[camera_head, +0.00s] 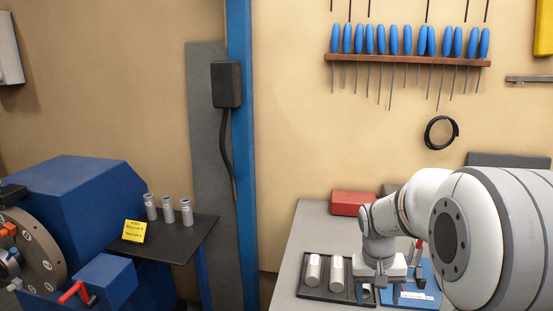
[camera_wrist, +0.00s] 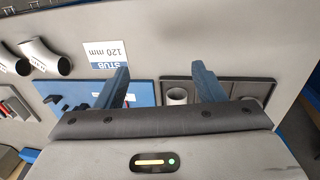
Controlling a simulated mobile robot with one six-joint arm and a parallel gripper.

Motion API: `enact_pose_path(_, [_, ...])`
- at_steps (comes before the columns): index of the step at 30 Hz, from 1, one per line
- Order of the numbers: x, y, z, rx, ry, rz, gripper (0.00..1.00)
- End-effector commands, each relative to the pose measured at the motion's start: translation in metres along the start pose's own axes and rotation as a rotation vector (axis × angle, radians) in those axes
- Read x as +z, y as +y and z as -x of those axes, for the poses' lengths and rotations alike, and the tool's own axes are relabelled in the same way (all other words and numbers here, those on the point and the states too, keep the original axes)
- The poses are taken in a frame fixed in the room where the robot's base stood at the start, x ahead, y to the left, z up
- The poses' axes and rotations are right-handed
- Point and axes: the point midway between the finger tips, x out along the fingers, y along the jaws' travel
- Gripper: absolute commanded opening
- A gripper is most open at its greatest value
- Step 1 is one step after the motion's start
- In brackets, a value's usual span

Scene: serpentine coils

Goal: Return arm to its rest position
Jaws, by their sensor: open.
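My arm reaches in from the right in the head view, and my gripper (camera_head: 381,288) points down over the workbench. In the wrist view my gripper (camera_wrist: 163,76) has its two dark blue-grey fingers spread apart, with nothing held between them. In the wrist view one hollow cylinder (camera_wrist: 177,96) stands in the tray (camera_wrist: 250,90), seen between the fingers. Whether the fingers reach down around it I cannot tell. My wrist hides part of the tray.
A blue board (camera_head: 417,297) with tools lies right of the tray, and a red box (camera_head: 354,203) stands behind. Curved pipes (camera_wrist: 45,55) lie beside the board. Three cylinders (camera_head: 168,209) stand on a dark shelf (camera_head: 190,238) by a blue machine (camera_head: 85,210). Screwdrivers (camera_head: 405,40) hang above.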

Motion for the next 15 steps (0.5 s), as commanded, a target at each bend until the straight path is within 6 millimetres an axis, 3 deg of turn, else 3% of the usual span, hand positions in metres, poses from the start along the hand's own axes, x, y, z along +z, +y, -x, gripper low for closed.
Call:
enact_pose_path(8, [0.033,-0.011,0.025,-0.030,0.048,0.032,0.63])
enact_pose_path(15, [0.080,-0.022,0.051,-0.072,0.114,0.073,0.63])
